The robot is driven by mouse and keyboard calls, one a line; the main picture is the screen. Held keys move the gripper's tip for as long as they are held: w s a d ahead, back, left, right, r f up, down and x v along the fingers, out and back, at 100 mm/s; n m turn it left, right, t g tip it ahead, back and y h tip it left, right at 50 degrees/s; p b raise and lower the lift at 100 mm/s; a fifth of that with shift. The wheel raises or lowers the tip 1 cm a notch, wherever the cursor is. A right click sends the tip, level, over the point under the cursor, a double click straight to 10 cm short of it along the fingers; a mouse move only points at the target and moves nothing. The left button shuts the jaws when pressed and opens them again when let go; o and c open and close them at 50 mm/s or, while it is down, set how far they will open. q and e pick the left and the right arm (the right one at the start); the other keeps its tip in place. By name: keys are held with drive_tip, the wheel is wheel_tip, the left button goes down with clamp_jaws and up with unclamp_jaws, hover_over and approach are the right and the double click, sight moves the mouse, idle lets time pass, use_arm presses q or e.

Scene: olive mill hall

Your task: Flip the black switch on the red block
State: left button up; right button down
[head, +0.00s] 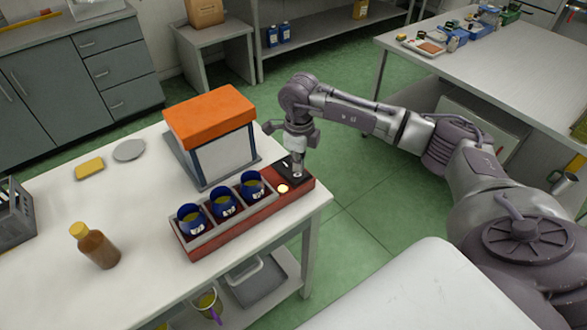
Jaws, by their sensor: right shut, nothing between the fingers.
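The red block (258,217) lies along the right edge of the white table, with three blue cups (223,203) standing in its grey tray. At its far right end is a black switch plate (284,166) with a small white mark. A round lit lamp (283,188) glows pale yellow beside it. My right gripper (297,174) points down at the black switch plate, fingers shut and empty. It hides part of the plate, and I cannot tell whether the fingertips touch it. My left gripper is not in view.
An orange-topped box (211,118) stands just behind the block, close to my right gripper. A brown bottle (97,247), a yellow sponge (89,169), a grey disc (129,150) and a grey crate (13,213) are farther left. The table's middle (140,200) is clear.

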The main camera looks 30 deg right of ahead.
sight(298, 175)
drive_tip(key=shift+f+b, duration=1.05)
drive_tip(key=shift+f, duration=0.2)
idle(0.7)
drive_tip(key=shift+r, duration=0.15)
drive_tip(key=shift+r+p, duration=2.15)
drive_tip(key=shift+r, duration=1.3)
drive_tip(key=shift+f, duration=0.1)
